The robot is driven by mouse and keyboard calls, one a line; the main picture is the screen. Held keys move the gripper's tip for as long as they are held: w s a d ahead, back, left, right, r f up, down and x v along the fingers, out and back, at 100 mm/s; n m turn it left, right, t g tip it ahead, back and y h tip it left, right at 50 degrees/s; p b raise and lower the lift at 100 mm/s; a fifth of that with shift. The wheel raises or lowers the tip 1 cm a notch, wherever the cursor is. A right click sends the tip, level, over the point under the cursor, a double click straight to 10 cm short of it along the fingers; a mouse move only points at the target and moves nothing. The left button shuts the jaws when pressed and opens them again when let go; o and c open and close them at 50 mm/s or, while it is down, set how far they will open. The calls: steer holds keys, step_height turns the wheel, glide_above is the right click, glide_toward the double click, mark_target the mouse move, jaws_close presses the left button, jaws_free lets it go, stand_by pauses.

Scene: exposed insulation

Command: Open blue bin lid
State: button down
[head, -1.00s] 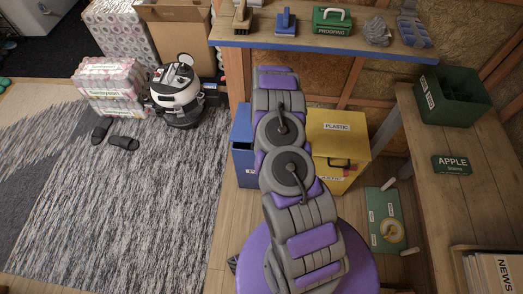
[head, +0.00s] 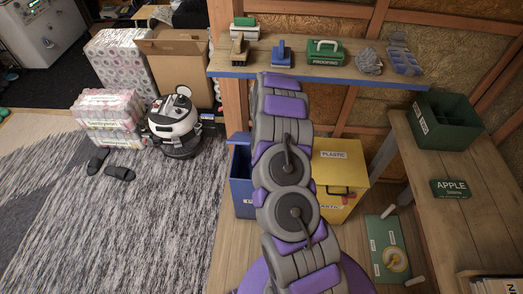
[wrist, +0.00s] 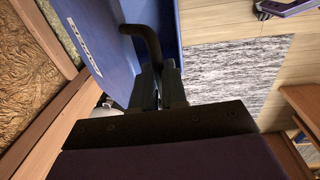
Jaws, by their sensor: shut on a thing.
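The blue bin (head: 241,190) stands below the shelf, left of the yellow bin and partly hidden by my arm. Its upper part shows a darker recess under a blue edge, and the lid looks tilted up. In the wrist view the blue lid (wrist: 105,45) is a slanted panel with a white label. A dark curved handle (wrist: 148,42) stands out from it. My gripper (wrist: 160,88) is shut on this handle. In the head view my arm hides the gripper and most of the lid.
A yellow plastic bin (head: 338,180) stands right beside the blue one. A shelf (head: 330,72) with tools hangs above. A wooden table (head: 440,150) is at the right, and a green board (head: 388,248) lies on the floor. The rug (head: 130,220) at left is largely clear.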

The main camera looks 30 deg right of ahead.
steer(key=shift+w+d, duration=0.1)
steer(key=shift+d, duration=0.15)
steer(key=c, duration=1.6)
jaws_free()
steer(key=shift+o, duration=0.9)
steer(key=shift+w+d+f, duration=0.15)
steer(key=shift+f, duration=0.15)
steer(key=shift+o, duration=1.3)
steer(key=shift+d, duration=0.15)
steer(key=shift+a+r, duration=0.25)
steer(key=shift+a, duration=0.2)
steer(key=shift+a+r, duration=0.1)
steer(key=shift+r, duration=0.25)
step_height(320, 180, up, 16)
steer(key=s+p, duration=0.1)
steer(key=p, duration=0.2)
steer(key=shift+d, duration=0.2)
